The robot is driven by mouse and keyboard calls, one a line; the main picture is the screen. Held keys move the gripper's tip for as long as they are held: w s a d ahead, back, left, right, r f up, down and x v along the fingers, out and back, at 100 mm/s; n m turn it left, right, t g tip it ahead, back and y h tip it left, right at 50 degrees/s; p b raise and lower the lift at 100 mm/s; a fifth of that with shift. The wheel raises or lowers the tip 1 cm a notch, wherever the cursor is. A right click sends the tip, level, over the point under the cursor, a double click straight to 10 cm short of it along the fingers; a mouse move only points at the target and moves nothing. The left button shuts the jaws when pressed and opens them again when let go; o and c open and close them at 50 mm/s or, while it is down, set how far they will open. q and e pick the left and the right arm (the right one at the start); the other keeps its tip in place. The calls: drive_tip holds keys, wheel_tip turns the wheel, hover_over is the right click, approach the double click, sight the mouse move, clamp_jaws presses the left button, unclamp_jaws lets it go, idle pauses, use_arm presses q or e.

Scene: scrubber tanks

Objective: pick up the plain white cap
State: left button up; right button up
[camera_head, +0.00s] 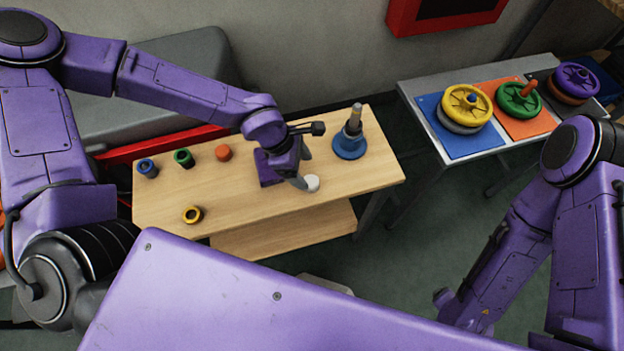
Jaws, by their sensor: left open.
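The plain white cap (312,184) sits on the wooden table near its front edge, right of the middle. My left gripper (305,169) is over the table with its fingers pointing toward the cap. The jaws are open; one finger is close beside the cap on its left, the other behind it. I cannot tell whether a finger touches it. My right arm shows at the right edge, but its gripper is not clearly visible.
A blue base with a grey post (350,142) stands right. A second table (411,88) holds coloured wheels on mats.

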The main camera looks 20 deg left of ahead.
sight(310, 181)
use_arm(q)
drive_tip(key=x, duration=0.4)
drive_tip(key=shift+s+a+f, duration=0.1)
drive_tip(key=shift+a+f, duration=0.1)
drive_tip(key=shift+f, duration=0.3)
drive_tip(key=shift+d+f, duration=0.25)
drive_tip(key=c, duration=1.1)
